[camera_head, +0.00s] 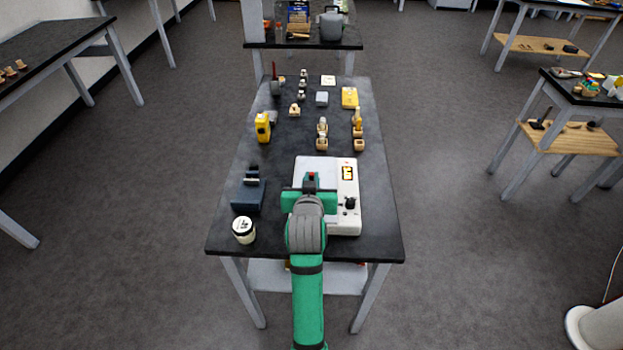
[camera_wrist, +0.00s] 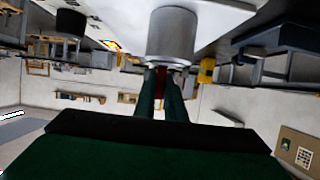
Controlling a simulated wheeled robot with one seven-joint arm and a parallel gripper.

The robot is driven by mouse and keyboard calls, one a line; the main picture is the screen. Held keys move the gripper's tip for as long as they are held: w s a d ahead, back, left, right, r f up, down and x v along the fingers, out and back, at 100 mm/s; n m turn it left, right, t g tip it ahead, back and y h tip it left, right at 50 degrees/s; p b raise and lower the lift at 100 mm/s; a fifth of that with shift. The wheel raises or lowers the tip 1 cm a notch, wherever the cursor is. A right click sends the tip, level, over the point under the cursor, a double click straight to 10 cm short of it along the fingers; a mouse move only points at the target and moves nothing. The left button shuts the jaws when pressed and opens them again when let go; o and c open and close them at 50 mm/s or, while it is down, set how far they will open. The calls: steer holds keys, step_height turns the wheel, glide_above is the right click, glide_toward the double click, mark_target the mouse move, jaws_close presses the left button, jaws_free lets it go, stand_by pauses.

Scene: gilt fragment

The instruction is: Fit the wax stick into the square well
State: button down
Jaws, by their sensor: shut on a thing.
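My gripper (camera_head: 311,178) is over the white appliance (camera_head: 327,170) at the front of the dark table. Its green fingers (camera_wrist: 160,100) are shut on a small red piece (camera_wrist: 160,82), seemingly the wax stick. The red piece also shows between the fingertips in the head view (camera_head: 311,174); most of it is hidden. In the wrist view a silver-grey cylinder (camera_wrist: 172,35) is close to the fingertips; I cannot tell whether they touch it. I cannot make out the square well in either view.
A red stick (camera_head: 274,72) stands upright at the far left. The table's front right corner is clear.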

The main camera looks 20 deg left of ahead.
steer(key=shift+f, duration=0.15)
steer(key=c, duration=1.8)
jaws_free()
